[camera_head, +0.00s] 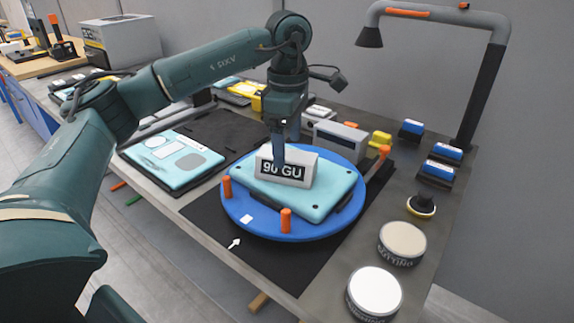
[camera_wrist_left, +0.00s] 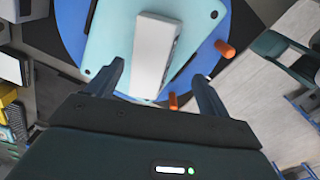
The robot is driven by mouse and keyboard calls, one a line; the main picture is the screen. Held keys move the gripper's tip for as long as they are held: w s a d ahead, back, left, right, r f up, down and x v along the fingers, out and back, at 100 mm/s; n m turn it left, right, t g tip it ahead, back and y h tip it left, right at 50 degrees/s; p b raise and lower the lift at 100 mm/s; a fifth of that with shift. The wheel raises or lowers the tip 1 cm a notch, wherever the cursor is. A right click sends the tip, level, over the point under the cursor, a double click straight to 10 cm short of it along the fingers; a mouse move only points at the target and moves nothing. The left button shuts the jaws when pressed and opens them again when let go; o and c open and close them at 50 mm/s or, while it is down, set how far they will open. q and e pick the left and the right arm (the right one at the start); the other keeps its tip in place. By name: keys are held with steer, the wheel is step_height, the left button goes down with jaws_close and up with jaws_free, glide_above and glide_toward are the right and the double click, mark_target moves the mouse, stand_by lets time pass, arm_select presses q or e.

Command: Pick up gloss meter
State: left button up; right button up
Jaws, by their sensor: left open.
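The gloss meter (camera_head: 300,172), a white-grey box with a "90 GU" display on its front, sits on a teal panel (camera_head: 325,200). The panel lies on a round blue turntable (camera_head: 250,222) with orange posts. In the left wrist view the gripper (camera_wrist_left: 158,82) is open, with the meter (camera_wrist_left: 153,50) between and beyond the spread fingers. I cannot tell whether a finger touches it. My right gripper is out of view.
A grey box (camera_head: 340,138) stands behind the turntable. A second teal panel (camera_head: 172,160) lies to the left. Two round tins (camera_head: 402,243) and several blue-topped blocks (camera_head: 437,170) line the right side. A lamp (camera_head: 485,85) arches over the back right.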

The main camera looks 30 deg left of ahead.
mark_target(289, 156)
arm_select(q)
steer(key=shift+w+a+f, duration=0.1)
steer(key=shift+w+f, duration=0.1)
steer(key=shift+f, duration=1.35)
steer(key=shift+w+a+f, duration=0.1)
steer(key=shift+w+f, duration=0.1)
steer(key=shift+f, duration=1.3)
steer(key=shift+c, duration=0.2)
steer(key=shift+r, duration=0.1)
steer(key=c, duration=1.4)
